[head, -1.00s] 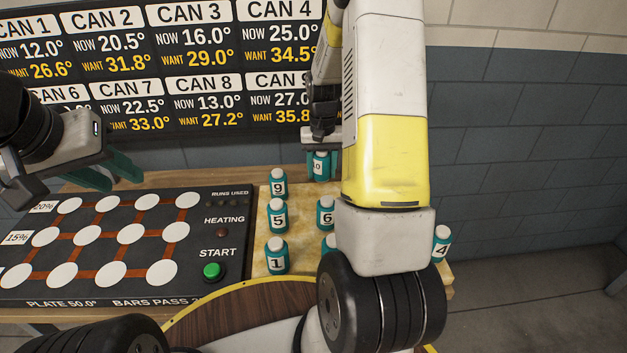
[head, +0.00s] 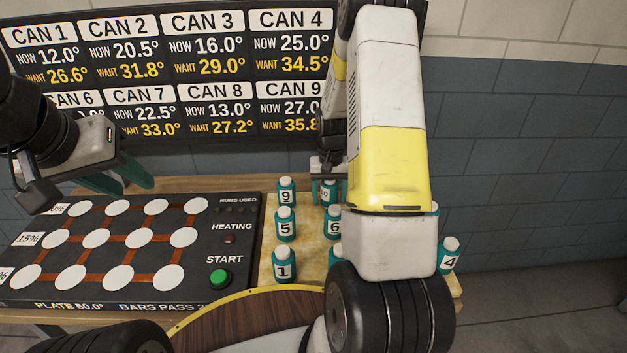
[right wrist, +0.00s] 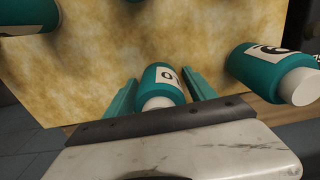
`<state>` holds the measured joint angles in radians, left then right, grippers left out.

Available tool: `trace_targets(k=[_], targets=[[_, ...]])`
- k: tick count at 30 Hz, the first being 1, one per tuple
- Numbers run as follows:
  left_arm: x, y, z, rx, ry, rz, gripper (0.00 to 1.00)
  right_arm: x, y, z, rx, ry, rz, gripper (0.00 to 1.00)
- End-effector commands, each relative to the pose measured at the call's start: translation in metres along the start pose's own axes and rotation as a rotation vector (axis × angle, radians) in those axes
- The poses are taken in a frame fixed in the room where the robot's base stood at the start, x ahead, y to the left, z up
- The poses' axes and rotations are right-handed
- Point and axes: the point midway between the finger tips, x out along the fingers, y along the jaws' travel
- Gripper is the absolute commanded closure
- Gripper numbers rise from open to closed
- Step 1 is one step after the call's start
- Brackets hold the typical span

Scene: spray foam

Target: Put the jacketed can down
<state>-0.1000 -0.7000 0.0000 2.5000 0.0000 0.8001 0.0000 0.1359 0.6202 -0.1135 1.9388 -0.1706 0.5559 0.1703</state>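The can labelled 10 (head: 328,192), a white-capped bottle in a teal jacket, stands upright at the back of the yellowish board beside can 9 (head: 286,191). It also shows in the right wrist view (right wrist: 162,83). My right gripper (head: 329,190) points down, one teal finger on each side of can 10. A narrow gap shows beside the can, so the fingers look parted around it. Its base contact is hidden. My left gripper (head: 125,180) is open and empty above the back left of the heating plate (head: 75,240).
Can 5 (head: 285,224), can 6 (head: 333,222), can 1 (head: 284,265) and can 4 (head: 448,256) stand on the board (head: 310,255). My right arm hides part of it. A green start button (head: 219,278) is on the plate panel. A temperature sign (head: 170,75) stands behind.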

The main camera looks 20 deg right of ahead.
Motion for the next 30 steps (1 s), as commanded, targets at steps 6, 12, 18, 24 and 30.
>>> trace_targets(k=[6,12,18,24,30], targets=[[0.0,0.0,0.0,0.0,0.0,0.0,0.64,0.0,0.0,0.0,0.0,0.0,0.0,0.32],[0.0,0.0,0.0,0.0,0.0,0.0,0.64,-0.007,0.0,-0.001,0.0,0.002,0.0,0.32],[0.0,0.0,0.0,0.0,0.0,0.0,0.64,-0.042,0.0,-0.001,0.0,0.006,0.0,0.32],[0.0,0.0,0.0,0.0,0.0,0.0,0.64,-0.085,0.0,-0.001,-0.001,0.005,0.0,0.32],[0.0,0.0,0.0,0.0,0.0,0.0,0.64,-0.114,0.0,-0.001,0.0,0.003,0.0,0.32]])
